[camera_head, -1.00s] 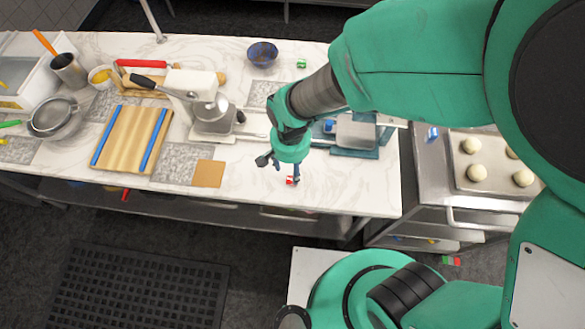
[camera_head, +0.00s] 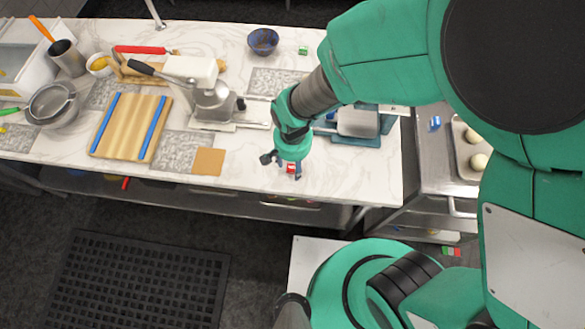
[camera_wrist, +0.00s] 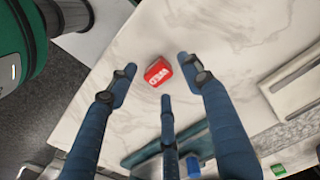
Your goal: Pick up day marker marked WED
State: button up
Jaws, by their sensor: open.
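The red day marker (camera_wrist: 158,72) reads WED in the wrist view and lies on the marble counter. In the head view the marker (camera_head: 291,169) shows as a small red and white spot near the counter's front edge. My gripper (camera_wrist: 157,72) is open, with its fingertips apart on either side of the marker in the wrist view. I cannot tell whether any finger touches it. In the head view my gripper (camera_head: 290,172) points down at the marker and partly hides it.
The marble counter (camera_head: 240,177) is clear around the marker. A brown square (camera_head: 208,162) and a striped board (camera_head: 130,126) lie to the left. A scale-like device (camera_head: 358,122) stands behind on the right. A green marker (camera_head: 303,51) and a blue bowl (camera_head: 263,41) are at the back.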

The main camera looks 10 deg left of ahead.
jog(key=shift+f, duration=0.7)
jog(key=shift+c, duration=0.5)
jog(key=c, duration=1)
